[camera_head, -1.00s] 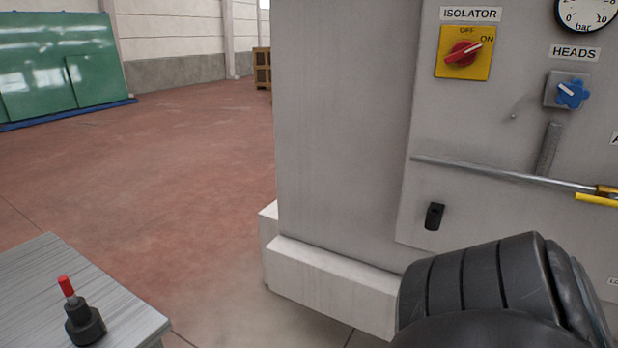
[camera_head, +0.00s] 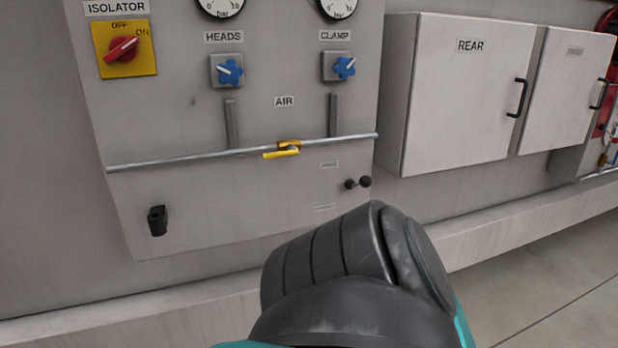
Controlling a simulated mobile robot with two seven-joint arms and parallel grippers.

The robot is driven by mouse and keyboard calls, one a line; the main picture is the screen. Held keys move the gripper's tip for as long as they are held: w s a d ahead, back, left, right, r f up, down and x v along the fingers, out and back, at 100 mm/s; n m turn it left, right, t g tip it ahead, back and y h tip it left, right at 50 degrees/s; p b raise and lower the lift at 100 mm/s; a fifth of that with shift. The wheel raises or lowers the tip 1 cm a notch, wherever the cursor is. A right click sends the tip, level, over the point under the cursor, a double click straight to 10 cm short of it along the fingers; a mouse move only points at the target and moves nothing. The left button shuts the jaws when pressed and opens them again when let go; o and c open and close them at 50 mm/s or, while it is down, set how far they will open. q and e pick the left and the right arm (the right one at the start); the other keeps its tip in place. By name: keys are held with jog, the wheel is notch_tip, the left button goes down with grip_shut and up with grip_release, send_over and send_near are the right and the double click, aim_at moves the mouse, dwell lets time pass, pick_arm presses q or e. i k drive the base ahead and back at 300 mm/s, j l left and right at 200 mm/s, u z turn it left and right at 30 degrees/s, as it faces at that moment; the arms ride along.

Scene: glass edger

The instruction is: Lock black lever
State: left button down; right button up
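A small black lever with a ball end (camera_head: 357,182) sticks out sideways from the lower right of the grey control panel (camera_head: 240,200). It points right and lies close to level. One small label is above it and one below, both too blurred to read. A second black part, a small upright handle or latch (camera_head: 157,220), sits at the panel's lower left. A black ribbed link of one of my arms covers the bottom middle, below the ball-ended lever. Neither of my grippers is in view.
A pipe (camera_head: 210,155) with a yellow-handled valve (camera_head: 283,152) crosses the panel above the lever. Above are a red-on-yellow isolator switch (camera_head: 123,49) and two blue knobs (camera_head: 229,71). White cabinets (camera_head: 450,100) stand to the right. A ledge (camera_head: 500,230) runs below.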

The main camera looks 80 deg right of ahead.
aim_at(364, 180)
jog(key=z, duration=2.9)
